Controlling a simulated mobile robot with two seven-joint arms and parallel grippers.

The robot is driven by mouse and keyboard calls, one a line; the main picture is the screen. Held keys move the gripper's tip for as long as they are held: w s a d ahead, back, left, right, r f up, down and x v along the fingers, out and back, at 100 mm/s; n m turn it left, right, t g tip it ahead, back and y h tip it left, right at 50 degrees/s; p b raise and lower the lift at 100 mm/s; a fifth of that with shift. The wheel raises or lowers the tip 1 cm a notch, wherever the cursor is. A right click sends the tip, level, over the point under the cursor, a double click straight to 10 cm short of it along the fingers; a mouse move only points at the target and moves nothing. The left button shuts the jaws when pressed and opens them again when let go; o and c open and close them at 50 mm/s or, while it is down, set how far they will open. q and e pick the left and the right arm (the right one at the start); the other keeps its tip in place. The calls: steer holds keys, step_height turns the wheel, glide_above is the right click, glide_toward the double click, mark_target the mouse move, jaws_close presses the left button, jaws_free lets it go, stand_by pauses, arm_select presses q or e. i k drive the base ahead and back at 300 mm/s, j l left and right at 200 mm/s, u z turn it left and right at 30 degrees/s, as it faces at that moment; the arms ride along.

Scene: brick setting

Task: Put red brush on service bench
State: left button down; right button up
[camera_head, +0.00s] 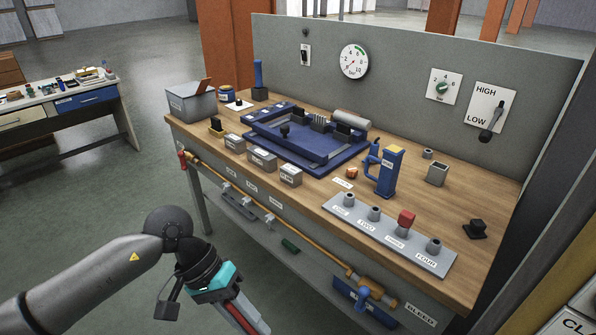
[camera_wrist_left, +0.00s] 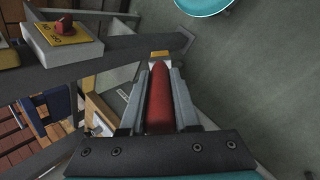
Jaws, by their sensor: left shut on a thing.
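My left gripper (camera_head: 248,318) is at the bottom of the head view, in front of and below the near edge of a wood-topped bench (camera_head: 400,190). It is shut on the red brush (camera_head: 240,316). In the left wrist view the red brush (camera_wrist_left: 158,100) lies lengthwise between the two grey fingers, with a pale and yellowish end beyond it. A second bench (camera_head: 62,118) with a blue drawer stands at the far left. No label shows which of them is the service bench. My right gripper is not in view.
The wood-topped bench carries a blue fixture (camera_head: 310,145), several small grey blocks, a blue pump-like device (camera_head: 388,172) and a grey strip (camera_head: 390,235) with numbered posts. An orange pipe (camera_head: 300,235) runs along its front. Open floor (camera_head: 90,190) lies to the left.

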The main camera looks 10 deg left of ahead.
mark_target(456, 191)
steer(key=i+j, duration=0.3)
steer(key=j, duration=0.15)
steer(key=i+j, duration=0.35)
steer(key=i+j+z, duration=0.1)
steer(key=i+j, duration=0.2)
steer(key=j, duration=0.2)
steer(key=z, duration=0.45)
steer(key=j+z, duration=0.15)
steer(key=z, duration=0.25)
steer(key=i+j+z, duration=0.1)
steer(key=z, duration=0.35)
